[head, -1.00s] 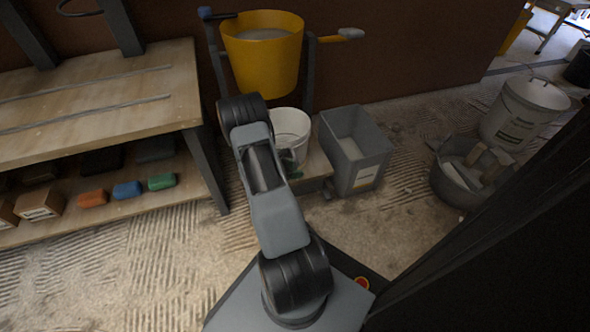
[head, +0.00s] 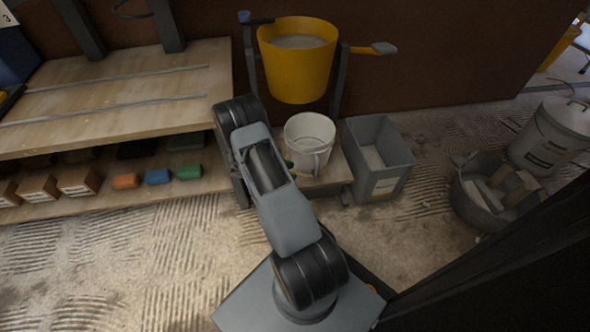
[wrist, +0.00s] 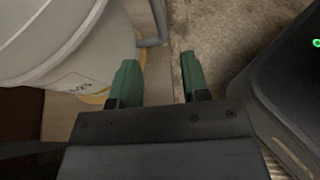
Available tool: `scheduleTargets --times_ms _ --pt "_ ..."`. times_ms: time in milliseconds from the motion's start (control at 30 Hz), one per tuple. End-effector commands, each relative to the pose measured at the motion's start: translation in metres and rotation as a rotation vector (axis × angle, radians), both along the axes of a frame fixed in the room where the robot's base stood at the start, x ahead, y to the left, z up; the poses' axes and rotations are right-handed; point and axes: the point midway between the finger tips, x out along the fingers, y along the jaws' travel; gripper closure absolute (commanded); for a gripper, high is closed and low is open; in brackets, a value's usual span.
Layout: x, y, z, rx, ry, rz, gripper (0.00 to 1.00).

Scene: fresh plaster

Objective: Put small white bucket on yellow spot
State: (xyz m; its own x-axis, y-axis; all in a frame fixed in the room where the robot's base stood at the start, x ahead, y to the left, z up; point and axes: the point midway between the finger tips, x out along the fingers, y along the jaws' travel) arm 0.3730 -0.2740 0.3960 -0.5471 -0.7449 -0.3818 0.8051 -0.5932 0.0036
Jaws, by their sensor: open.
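The small white bucket (head: 309,133) stands upright on a low wooden board (head: 327,174) under the yellow tub. In the wrist view the white bucket (wrist: 75,40) fills the upper left, beside my gripper. A thin yellow curve, perhaps the edge of the yellow spot (wrist: 95,98), shows by the bucket's base; the rest is hidden. My gripper (wrist: 160,76) has green fingers spread apart with nothing between them. In the head view my arm hides most of my gripper at the bucket's lower left. I cannot tell whether it touches the bucket.
A yellow tub (head: 297,62) hangs on a stand above the bucket. A grey bin (head: 391,165) stands close on the right. A wooden bench (head: 110,110) with blocks below is at left. A grey tub (head: 466,205) and a larger white bucket (head: 548,140) stand further right.

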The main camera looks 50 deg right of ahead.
Motion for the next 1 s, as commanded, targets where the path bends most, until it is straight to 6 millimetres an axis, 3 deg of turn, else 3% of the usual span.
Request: scheduleTargets --times_ms 233,367,467,700,1000 --pt "0.006 0.008 0.010 0.003 -0.023 -0.010 0.58" --pt "0.011 0.025 0.040 0.021 -0.129 -0.062 0.58" --pt "0.013 0.050 0.077 0.054 -0.275 -0.136 0.58" --pt "-0.003 0.135 0.165 0.207 -0.698 -0.357 0.58" --pt "-0.041 0.227 0.230 0.471 -1.113 -0.612 0.58"
